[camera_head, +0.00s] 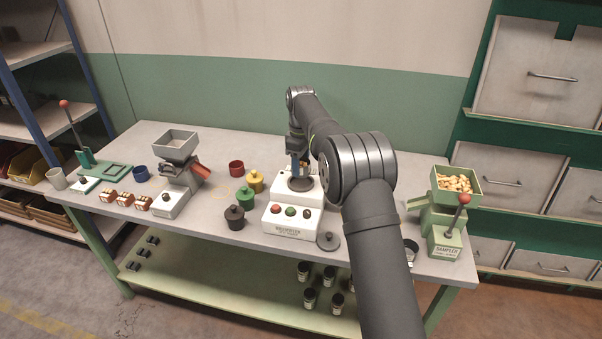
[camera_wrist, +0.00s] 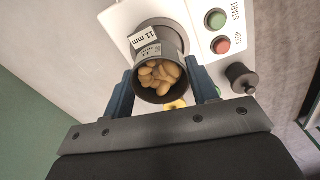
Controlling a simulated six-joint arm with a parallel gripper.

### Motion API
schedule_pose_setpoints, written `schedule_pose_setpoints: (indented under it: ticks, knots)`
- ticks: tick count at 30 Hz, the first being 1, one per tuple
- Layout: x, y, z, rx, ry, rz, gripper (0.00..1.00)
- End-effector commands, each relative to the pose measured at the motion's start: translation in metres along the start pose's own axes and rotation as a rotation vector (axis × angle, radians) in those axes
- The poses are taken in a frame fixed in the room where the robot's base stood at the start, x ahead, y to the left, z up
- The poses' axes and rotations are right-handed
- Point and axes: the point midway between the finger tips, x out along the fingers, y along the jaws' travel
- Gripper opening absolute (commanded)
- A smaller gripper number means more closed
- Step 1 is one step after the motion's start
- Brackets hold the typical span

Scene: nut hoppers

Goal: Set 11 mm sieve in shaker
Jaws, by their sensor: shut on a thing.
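The 11 mm sieve is a dark grey cup with a white "11 mm" label, filled with nuts (camera_wrist: 158,76). In the wrist view the sieve (camera_wrist: 168,42) stands between the two blue fingers of my gripper (camera_wrist: 160,88), which is shut on it. In the head view my gripper (camera_head: 300,168) is over the shaker's dark round top. I cannot tell whether the sieve rests in the seat or is just above it.
A grey hopper (camera_head: 176,144) stands farther left; the green sampler (camera_head: 446,243) with nuts is far right.

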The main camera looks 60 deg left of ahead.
Motion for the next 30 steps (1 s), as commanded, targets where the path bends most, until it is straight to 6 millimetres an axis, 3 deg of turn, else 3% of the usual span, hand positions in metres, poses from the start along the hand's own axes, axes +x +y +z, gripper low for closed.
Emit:
schedule_pose_setpoints:
  ticks: [9, 20, 21, 23, 24, 30]
  knots:
    - [0.039, 0.0, 0.001, 0.0, -0.001, -0.001, 0.25]
    - [0.043, 0.0, 0.001, 0.0, -0.001, 0.0, 0.25]
    - [0.042, 0.0, 0.001, 0.0, -0.001, 0.0, 0.59]
    - [0.042, 0.0, 0.001, 0.0, -0.001, 0.0, 0.71]
    - [0.042, 0.0, 0.001, 0.0, -0.001, 0.0, 0.75]
    - [0.042, 0.0, 0.001, 0.0, -0.001, 0.0, 0.75]
